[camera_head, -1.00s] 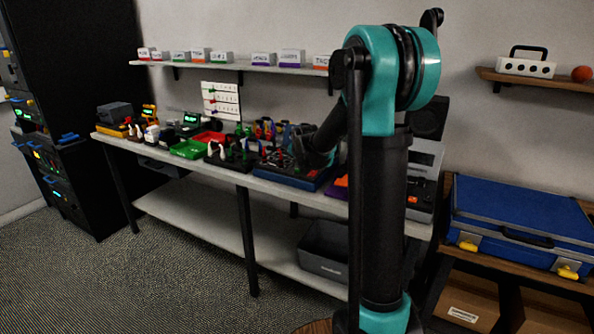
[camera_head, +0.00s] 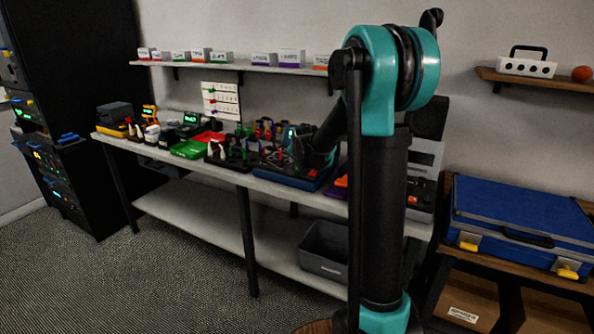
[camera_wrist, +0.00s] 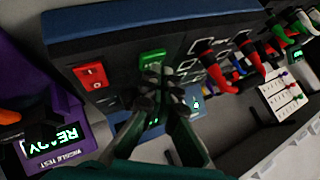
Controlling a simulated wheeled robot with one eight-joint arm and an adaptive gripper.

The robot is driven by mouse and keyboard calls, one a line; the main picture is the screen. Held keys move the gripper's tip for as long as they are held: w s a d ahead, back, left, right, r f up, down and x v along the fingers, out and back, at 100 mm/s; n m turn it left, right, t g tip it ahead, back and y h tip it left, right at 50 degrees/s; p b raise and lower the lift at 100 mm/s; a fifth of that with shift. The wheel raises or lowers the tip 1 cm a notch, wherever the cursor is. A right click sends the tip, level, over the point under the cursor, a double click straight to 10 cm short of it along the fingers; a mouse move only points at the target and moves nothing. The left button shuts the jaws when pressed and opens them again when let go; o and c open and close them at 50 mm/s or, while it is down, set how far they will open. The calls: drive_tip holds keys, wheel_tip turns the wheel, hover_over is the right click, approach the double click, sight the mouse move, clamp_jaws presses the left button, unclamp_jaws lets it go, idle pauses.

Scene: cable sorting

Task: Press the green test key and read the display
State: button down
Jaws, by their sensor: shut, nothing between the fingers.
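In the wrist view, a green key (camera_wrist: 152,57) sits on a dark panel with a blue edge. My gripper (camera_wrist: 154,73) is shut and empty, its fingertips at the key's lower edge and partly over it. I cannot tell whether they touch it or whether the key is pressed down. A display (camera_wrist: 60,141) on a purple-edged unit at the lower left shows green letters that look like "READY", seen tilted. A smaller green display (camera_wrist: 197,103) sits right of the fingers, too small to read. In the head view my arm hides most of the gripper.
A red rocker switch (camera_wrist: 90,76) sits left of the key. In the head view, green (camera_head: 188,150) and red trays stand on the crowded bench (camera_head: 225,176); a blue case (camera_head: 520,215) is at right.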

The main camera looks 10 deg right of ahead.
sight(298, 170)
drive_tip(key=shift+r, duration=0.55)
drive_tip(key=shift+r, duration=0.1)
drive_tip(key=shift+r, duration=2.4)
drive_tip(key=shift+s, duration=0.1)
drive_tip(key=s+d+f+n+g, duration=0.1)
drive_tip(key=s+f+n, duration=0.2)
drive_tip(key=s, duration=1)
drive_tip(key=s+d+f+n+g, duration=0.1)
drive_tip(key=s+f+n+g, duration=0.1)
drive_tip(key=s+f, duration=0.7)
drive_tip(key=s+d+f+n+g, duration=0.2)
drive_tip(key=s+f+n, duration=0.2)
drive_tip(key=s, duration=1.4)
wheel_tip(298, 170, down, 2)
drive_tip(key=shift+s+f, duration=0.1)
drive_tip(key=shift+s, duration=0.25)
